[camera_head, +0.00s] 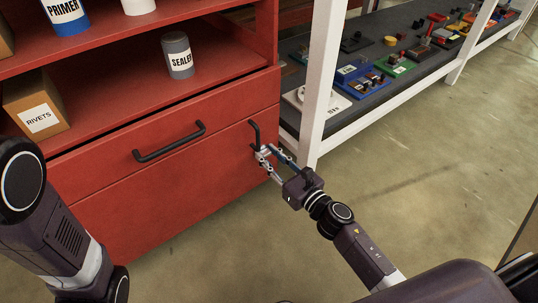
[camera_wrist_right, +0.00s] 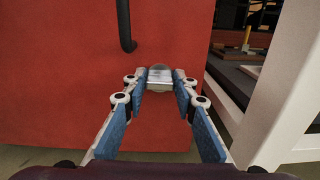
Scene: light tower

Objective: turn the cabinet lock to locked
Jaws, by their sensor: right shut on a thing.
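The red cabinet (camera_head: 150,205) stands at the left, with its front facing me. The lock (camera_wrist_right: 159,76) is a small silvery piece on the cabinet front, near its right edge. My right gripper (camera_head: 267,155) reaches the lock from the lower right, just below a black vertical handle (camera_head: 254,134). In the right wrist view my right gripper (camera_wrist_right: 160,84) has its fingertips on both sides of the lock, shut on it. Whether the lock is turned to locked I cannot tell. My left arm shows at the left of the head view, but its gripper is out of frame.
A black drawer handle (camera_head: 170,142) sticks out to the left. Open shelves above hold a sealer can (camera_head: 178,54) and a rivets box (camera_head: 36,104). A white post (camera_head: 322,80) of a workbench stands close right of my gripper. The concrete floor (camera_head: 430,160) is clear.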

